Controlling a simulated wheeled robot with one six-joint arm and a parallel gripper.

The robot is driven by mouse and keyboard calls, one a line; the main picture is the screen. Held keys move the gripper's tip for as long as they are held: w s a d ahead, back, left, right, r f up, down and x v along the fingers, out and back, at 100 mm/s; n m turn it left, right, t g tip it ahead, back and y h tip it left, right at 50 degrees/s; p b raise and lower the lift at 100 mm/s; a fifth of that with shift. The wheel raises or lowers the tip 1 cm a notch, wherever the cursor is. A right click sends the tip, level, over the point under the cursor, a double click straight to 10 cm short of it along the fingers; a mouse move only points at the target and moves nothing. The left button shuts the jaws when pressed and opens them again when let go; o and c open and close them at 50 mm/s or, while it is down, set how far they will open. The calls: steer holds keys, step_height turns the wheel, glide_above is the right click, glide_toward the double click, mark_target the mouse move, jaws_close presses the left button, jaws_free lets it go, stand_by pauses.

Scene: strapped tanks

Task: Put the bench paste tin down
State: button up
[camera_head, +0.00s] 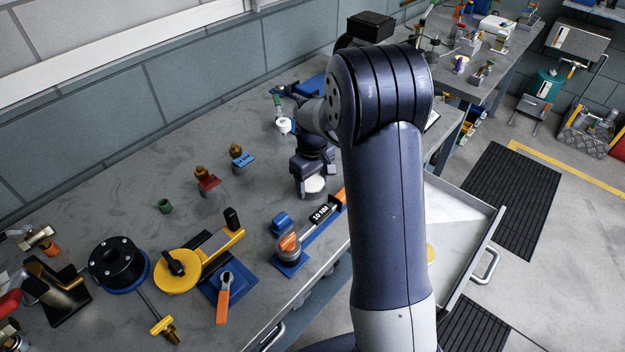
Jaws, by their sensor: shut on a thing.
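My gripper (312,170) points down over the middle of the bench, left of my forearm. It is shut on a small round tin with a pale top, the paste tin (314,185). The fingers and wrist hide part of the tin. I cannot tell whether its base touches the grey bench top (120,205) or hangs just above it.
A torque wrench (322,213) marked 10 NM lies close in front of the tin. Red (206,181) and blue (241,160) valve fittings stand to the left. An open drawer (462,225) juts out at right.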

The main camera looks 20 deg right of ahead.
mark_target(312, 183)
steer(key=shift+f, duration=0.15)
steer(key=o, duration=1.2)
step_height(312, 183, up, 12)
steer(key=shift+r+b, duration=0.2)
steer(key=shift+b, duration=0.15)
